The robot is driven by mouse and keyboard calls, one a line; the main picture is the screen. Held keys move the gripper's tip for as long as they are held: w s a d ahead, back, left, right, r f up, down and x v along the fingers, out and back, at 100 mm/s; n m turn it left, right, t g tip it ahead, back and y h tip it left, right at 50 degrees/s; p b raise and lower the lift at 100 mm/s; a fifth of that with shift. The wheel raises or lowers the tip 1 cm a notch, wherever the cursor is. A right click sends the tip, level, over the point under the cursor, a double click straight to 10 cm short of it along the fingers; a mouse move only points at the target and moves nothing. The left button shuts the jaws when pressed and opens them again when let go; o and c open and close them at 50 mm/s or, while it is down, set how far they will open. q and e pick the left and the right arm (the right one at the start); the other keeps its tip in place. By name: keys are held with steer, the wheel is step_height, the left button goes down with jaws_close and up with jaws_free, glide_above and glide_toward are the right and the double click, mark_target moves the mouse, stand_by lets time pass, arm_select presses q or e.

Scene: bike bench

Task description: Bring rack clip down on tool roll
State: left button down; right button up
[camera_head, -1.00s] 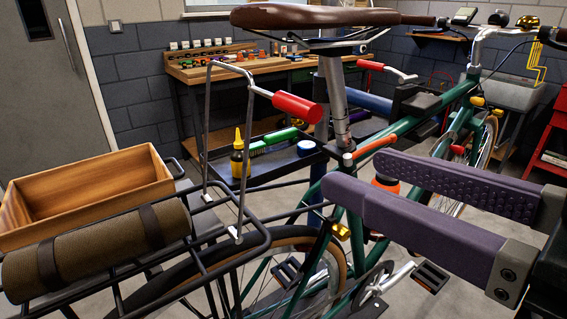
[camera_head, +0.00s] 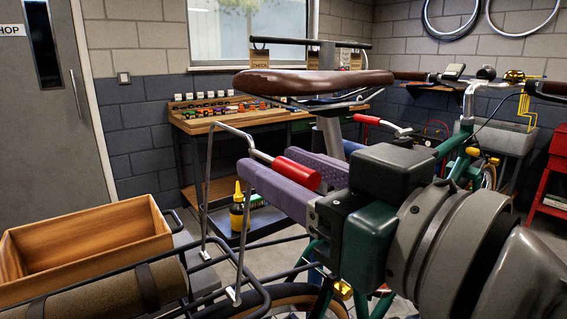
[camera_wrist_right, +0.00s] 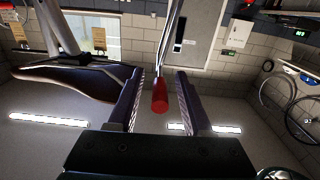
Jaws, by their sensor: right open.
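The rack clip, a bent grey metal bar (camera_head: 206,185), stands raised above the black rear rack. Its red handle (camera_head: 297,174) points to the right; it also shows in the right wrist view (camera_wrist_right: 160,96). The tool roll (camera_head: 105,292), brown with dark straps, lies on the rack at lower left, partly cut off by the frame. My right gripper (camera_head: 268,166) is open, with its purple fingers on either side of the red handle. In the right wrist view (camera_wrist_right: 158,85) the handle lies between the fingers, with gaps on both sides. My left gripper is not seen.
The brown saddle (camera_head: 312,81) is just above and behind my right gripper. A wooden crate (camera_head: 85,247) stands beside the tool roll. A yellow-capped bottle (camera_head: 238,208) is behind the clip. A workbench (camera_head: 225,121) stands against the back wall.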

steer(key=shift+c, duration=0.2)
jaws_close()
stand_by(1.2)
